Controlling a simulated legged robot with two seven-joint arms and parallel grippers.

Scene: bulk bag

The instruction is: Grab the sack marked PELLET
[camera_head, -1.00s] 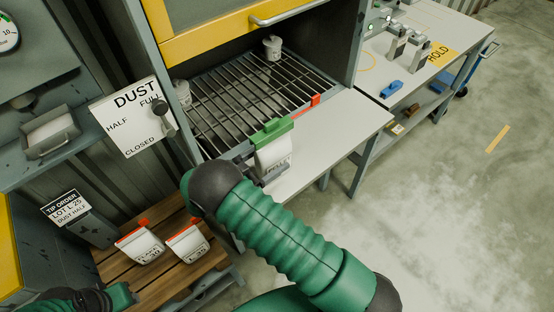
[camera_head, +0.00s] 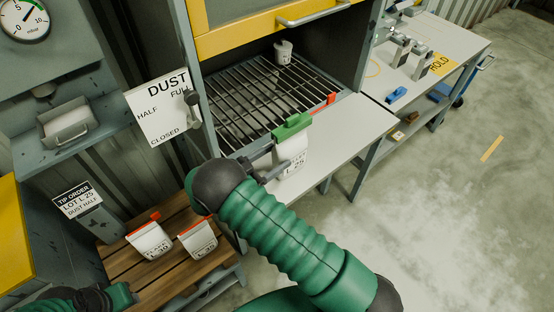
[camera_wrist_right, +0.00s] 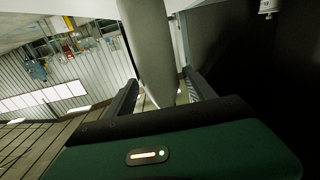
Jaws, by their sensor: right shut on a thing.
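My right gripper (camera_head: 268,170) is shut on a white sack (camera_head: 293,152) with a green top strip, at the white shelf in front of the grate. The sack stands roughly upright; its label ends in "L 25" and its upper word is too small to read. I cannot tell whether its base touches the shelf. In the right wrist view the pale sack (camera_wrist_right: 148,45) is between the two dark fingers of the right gripper (camera_wrist_right: 165,88). My left gripper (camera_head: 118,296) shows partly at the lower left; its jaws are unclear.
Two white sacks with red tops, one (camera_head: 149,241) left of the other (camera_head: 198,241), stand on the wooden slatted stand (camera_head: 175,213). The grate (camera_head: 255,100) holds a small white container (camera_head: 283,52). A side table (camera_head: 460,45) stands at right.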

